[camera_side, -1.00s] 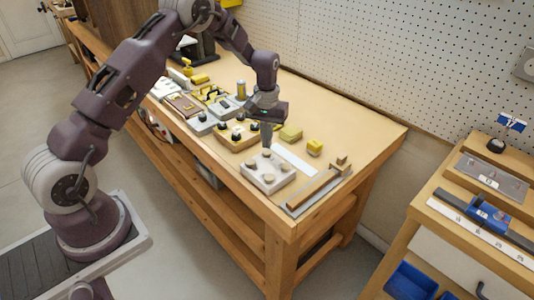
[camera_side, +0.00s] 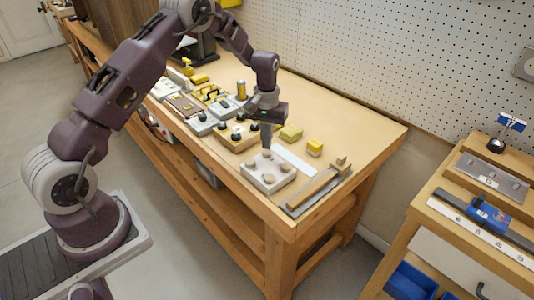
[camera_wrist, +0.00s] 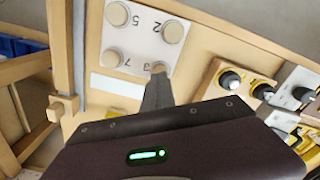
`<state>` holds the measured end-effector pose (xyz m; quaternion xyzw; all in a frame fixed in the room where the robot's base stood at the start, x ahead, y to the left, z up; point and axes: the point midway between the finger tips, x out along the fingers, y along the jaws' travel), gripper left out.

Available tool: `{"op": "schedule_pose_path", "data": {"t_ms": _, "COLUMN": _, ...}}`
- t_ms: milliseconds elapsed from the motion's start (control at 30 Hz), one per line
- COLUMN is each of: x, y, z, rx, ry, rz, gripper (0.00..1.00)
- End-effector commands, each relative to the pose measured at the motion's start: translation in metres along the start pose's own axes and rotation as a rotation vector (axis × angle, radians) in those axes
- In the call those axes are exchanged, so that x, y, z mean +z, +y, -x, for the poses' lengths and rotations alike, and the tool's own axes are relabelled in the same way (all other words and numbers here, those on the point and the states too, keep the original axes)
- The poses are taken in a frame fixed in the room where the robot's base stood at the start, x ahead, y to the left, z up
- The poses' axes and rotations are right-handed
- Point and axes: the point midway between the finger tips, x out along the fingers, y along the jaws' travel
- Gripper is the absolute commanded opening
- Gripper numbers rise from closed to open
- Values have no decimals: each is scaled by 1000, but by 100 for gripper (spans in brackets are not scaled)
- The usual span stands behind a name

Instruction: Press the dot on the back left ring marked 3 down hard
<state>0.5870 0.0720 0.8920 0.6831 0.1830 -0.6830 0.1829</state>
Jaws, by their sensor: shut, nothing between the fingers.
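A pale block (camera_side: 268,187) with several round grey-beige pads sits near the front of the bench. In the wrist view, the block (camera_wrist: 141,44) has pads beside the numbers 5, 2, 7 and 3. My gripper (camera_side: 267,153) is shut and empty, pointing down at the block's back pad. In the wrist view, my gripper's tip (camera_wrist: 159,76) is at the pad by the 3 and hides most of it. The dot on that pad is hidden. I cannot tell whether the tip touches or presses it.
A wooden block with black knobs (camera_side: 235,137) stands close behind and left of my gripper. Yellow blocks (camera_side: 291,133) (camera_side: 315,147) and a white strip (camera_side: 294,159) lie to the right. A wooden slide on a grey plate (camera_side: 318,187) is at the bench's right end.

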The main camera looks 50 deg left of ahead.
Motion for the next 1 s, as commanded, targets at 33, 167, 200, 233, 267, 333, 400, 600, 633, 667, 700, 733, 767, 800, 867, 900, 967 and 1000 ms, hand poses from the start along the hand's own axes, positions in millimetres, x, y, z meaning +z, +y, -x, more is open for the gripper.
{"op": "schedule_pose_path", "data": {"t_ms": 33, "x": 0, "y": 0, "z": -1, "rx": 0, "ry": -1, "rz": 0, "gripper": 0}}
{"op": "schedule_pose_path", "data": {"t_ms": 167, "x": 0, "y": 0, "z": -4, "rx": 0, "ry": -1, "rz": 0, "gripper": 0}}
{"op": "schedule_pose_path", "data": {"t_ms": 200, "x": 0, "y": 0, "z": -5, "rx": 0, "ry": -1, "rz": 0, "gripper": 0}}
{"op": "schedule_pose_path", "data": {"t_ms": 233, "x": 0, "y": 0, "z": -5, "rx": 0, "ry": -1, "rz": 0, "gripper": 0}}
{"op": "schedule_pose_path", "data": {"t_ms": 267, "x": 0, "y": 0, "z": -6, "rx": 0, "ry": -1, "rz": 0, "gripper": 0}}
{"op": "schedule_pose_path", "data": {"t_ms": 333, "x": 0, "y": 0, "z": -7, "rx": 0, "ry": -1, "rz": 0, "gripper": 0}}
{"op": "schedule_pose_path", "data": {"t_ms": 400, "x": 0, "y": 0, "z": -9, "rx": 0, "ry": -1, "rz": 0, "gripper": 0}}
{"op": "schedule_pose_path", "data": {"t_ms": 600, "x": 0, "y": 0, "z": -12, "rx": 0, "ry": 0, "rz": 0, "gripper": 0}}
{"op": "schedule_pose_path", "data": {"t_ms": 633, "x": 0, "y": 0, "z": -13, "rx": 0, "ry": 0, "rz": 0, "gripper": 0}}
{"op": "schedule_pose_path", "data": {"t_ms": 667, "x": 0, "y": 0, "z": -14, "rx": 0, "ry": 0, "rz": 0, "gripper": 0}}
{"op": "schedule_pose_path", "data": {"t_ms": 700, "x": 0, "y": 0, "z": -15, "rx": 0, "ry": 0, "rz": 0, "gripper": 0}}
{"op": "schedule_pose_path", "data": {"t_ms": 733, "x": 0, "y": 0, "z": -15, "rx": 0, "ry": 0, "rz": 0, "gripper": 0}}
{"op": "schedule_pose_path", "data": {"t_ms": 767, "x": 0, "y": 0, "z": -15, "rx": 0, "ry": 0, "rz": 0, "gripper": 0}}
{"op": "schedule_pose_path", "data": {"t_ms": 800, "x": 0, "y": 0, "z": -15, "rx": 0, "ry": 0, "rz": 0, "gripper": 0}}
{"op": "schedule_pose_path", "data": {"t_ms": 867, "x": 0, "y": 0, "z": -15, "rx": 0, "ry": 0, "rz": 0, "gripper": 0}}
{"op": "schedule_pose_path", "data": {"t_ms": 900, "x": 0, "y": 0, "z": -16, "rx": 0, "ry": 0, "rz": 0, "gripper": 0}}
{"op": "schedule_pose_path", "data": {"t_ms": 967, "x": 0, "y": 0, "z": -16, "rx": 0, "ry": -1, "rz": 0, "gripper": 0}}
{"op": "schedule_pose_path", "data": {"t_ms": 1000, "x": 0, "y": 0, "z": -16, "rx": 0, "ry": -1, "rz": 0, "gripper": 0}}
